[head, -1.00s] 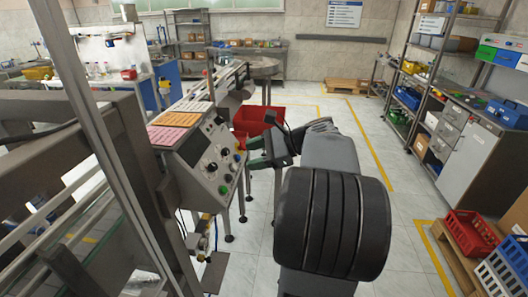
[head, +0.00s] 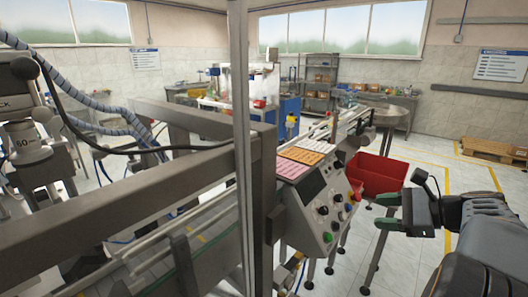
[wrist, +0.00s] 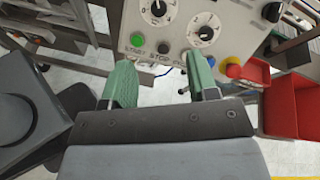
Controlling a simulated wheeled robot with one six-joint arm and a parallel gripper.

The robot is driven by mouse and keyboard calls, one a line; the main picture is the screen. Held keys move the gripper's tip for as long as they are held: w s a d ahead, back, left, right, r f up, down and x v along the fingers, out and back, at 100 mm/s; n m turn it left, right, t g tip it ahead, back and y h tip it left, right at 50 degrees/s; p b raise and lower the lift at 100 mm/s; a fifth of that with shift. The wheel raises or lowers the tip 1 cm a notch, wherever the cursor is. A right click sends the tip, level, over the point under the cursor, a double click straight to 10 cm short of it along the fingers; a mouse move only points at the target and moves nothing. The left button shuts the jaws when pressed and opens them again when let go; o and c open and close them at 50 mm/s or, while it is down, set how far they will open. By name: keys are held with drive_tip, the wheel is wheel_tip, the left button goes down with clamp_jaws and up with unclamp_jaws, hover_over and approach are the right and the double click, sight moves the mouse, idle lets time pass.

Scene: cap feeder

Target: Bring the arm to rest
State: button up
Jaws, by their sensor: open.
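My gripper (head: 387,211) is at the right of the head view, in front of the control panel and beside the red bin. In the wrist view my gripper (wrist: 162,82) shows two green fingers spread apart, with nothing between them but the panel's lower edge and floor beyond. The control panel (head: 313,193) has knobs and coloured buttons on its sloped face. In the wrist view the panel (wrist: 180,35) lies just beyond the fingertips, and I cannot tell the exact gap.
A red bin (head: 376,173) stands behind my gripper. Conveyor framing (head: 130,190) fills the left and centre of the head view. Tiled floor (head: 450,160) is open toward the back right, with a wooden pallet (head: 493,150).

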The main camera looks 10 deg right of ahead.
drive_tip(key=s+a+f+n+g+h, duration=0.2)
drive_tip(key=f+n+g+h, duration=0.15)
drive_tip(key=f, duration=0.25)
drive_tip(key=s+a+f+n+g+h, duration=0.1)
drive_tip(key=s+f+n+g+h, duration=0.1)
drive_tip(key=f+n, duration=0.3)
drive_tip(key=s+a+f+n+h+p, duration=0.1)
drive_tip(key=s+a+n+h+p, duration=0.1)
drive_tip(key=a+n, duration=1.1)
drive_tip(key=shift+s+a+h, duration=0.65)
drive_tip(key=shift+a+h, duration=0.4)
drive_tip(key=shift+a, duration=0.45)
drive_tip(key=shift+f, duration=0.1)
